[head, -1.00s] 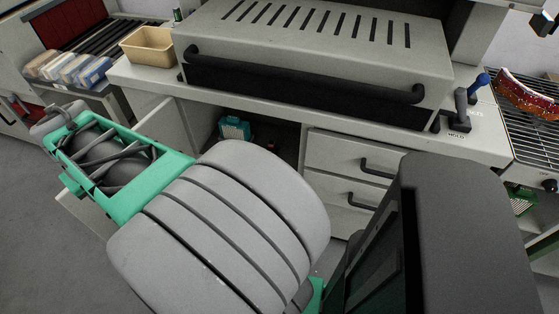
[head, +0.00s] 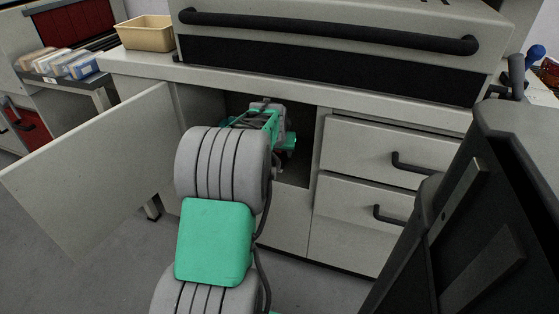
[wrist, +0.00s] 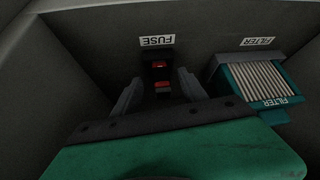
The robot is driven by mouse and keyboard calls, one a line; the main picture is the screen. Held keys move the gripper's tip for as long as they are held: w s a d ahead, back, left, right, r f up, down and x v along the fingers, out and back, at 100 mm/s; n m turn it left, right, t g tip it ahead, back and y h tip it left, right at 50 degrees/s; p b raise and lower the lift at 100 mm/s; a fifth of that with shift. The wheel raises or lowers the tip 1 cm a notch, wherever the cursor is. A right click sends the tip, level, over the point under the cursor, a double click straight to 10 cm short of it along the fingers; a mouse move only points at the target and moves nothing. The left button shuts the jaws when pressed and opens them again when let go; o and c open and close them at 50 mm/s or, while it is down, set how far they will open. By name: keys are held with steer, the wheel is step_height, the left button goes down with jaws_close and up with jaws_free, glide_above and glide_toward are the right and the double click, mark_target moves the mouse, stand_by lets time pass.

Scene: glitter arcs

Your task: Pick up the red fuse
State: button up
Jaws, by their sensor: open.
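In the wrist view the small red fuse (wrist: 162,85) sits in a dark holder on the compartment's back wall, below a label reading FUSE. My gripper (wrist: 157,88) is open, with one grey finger on each side of the holder. The fingers look apart from the fuse, but I cannot tell how far short of it they are. In the head view my arm reaches into the open cupboard, and the fuse and my fingertips are hidden there.
A teal-framed filter (wrist: 262,82) is mounted right of the fuse under a FILTER label. The cupboard walls close in around my gripper. The cupboard door (head: 95,165) stands open at left. Drawers (head: 375,155) with dark handles are at right, and a worktop (head: 330,98) lies above.

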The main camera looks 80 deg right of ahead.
steer(key=shift+d+f, duration=0.25)
steer(key=shift+f, duration=0.15)
steer(key=shift+r, duration=0.1)
steer(key=shift+c, duration=0.4)
jaws_close()
